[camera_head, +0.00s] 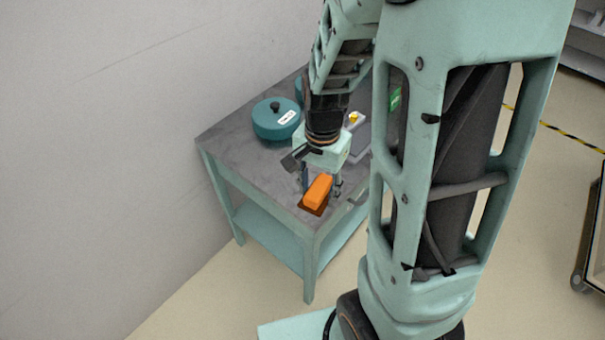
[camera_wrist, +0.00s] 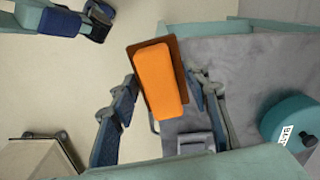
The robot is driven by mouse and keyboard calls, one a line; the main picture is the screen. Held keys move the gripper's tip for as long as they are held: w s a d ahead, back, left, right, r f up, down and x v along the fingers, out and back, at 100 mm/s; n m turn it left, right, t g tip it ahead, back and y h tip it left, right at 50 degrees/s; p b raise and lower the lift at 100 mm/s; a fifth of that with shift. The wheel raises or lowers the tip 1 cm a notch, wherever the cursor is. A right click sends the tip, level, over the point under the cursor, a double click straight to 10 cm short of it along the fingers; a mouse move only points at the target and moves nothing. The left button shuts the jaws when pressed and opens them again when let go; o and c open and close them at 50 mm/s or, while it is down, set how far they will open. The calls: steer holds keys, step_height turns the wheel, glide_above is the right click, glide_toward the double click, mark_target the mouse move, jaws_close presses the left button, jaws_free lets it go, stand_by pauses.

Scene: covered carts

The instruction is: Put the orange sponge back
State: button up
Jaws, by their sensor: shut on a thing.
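The orange sponge (camera_head: 318,190) shows below my gripper (camera_head: 321,187), near the front corner of the grey table top. It also shows in the wrist view (camera_wrist: 158,80), lying lengthwise between the two fingers of my gripper (camera_wrist: 163,88). My gripper is shut on it. A slightly larger flat brown piece (camera_head: 311,210) shows under the sponge, with a brown border (camera_wrist: 133,62) around it in the wrist view. I cannot tell whether the sponge rests on the brown piece or hangs just above it, nor whether the brown piece touches the table.
The table (camera_head: 233,150) stands by a plain wall and has a lower shelf (camera_head: 270,240). A teal round lidded pot (camera_head: 272,122) sits behind my gripper. A grey item (camera_head: 358,140) with a yellow top is partly hidden by my arm. A cart (camera_head: 592,250) stands far right.

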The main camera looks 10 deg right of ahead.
mark_target(322, 196)
steer(key=shift+s+r+m+p, duration=0.7)
steer(key=shift+s+r+p, duration=0.3)
steer(key=shift+s+r, duration=0.15)
steer(key=shift+s+d, duration=0.1)
steer(key=shift+s, duration=0.3)
steer(key=shift+m, duration=0.3)
steer(key=w+f+b, duration=0.2)
steer(key=w+f, duration=0.1)
steer(key=w, duration=0.1)
steer(key=w+f+b, duration=0.2)
steer(key=w, duration=0.2)
steer(key=w+a+f+b, duration=0.1)
steer(key=w+f+b, duration=0.1)
steer(key=w+f, duration=0.1)
steer(key=shift+w+f, duration=0.35)
steer(key=shift+w, duration=0.2)
steer(key=shift+w+a+f+b, duration=0.1)
steer(key=shift+w+f+b, duration=0.2)
steer(key=shift+w+b, duration=0.1)
steer(key=shift+w+f, duration=0.15)
steer(key=shift+f, duration=0.1)
steer(key=shift+w+f+b, duration=0.15)
steer(key=shift+f+b, duration=0.55)
steer(key=shift+f, duration=0.15)
steer(key=shift+w+f+b, duration=0.1)
steer(key=shift+f+b, duration=0.6)
steer(key=shift+f, duration=0.1)
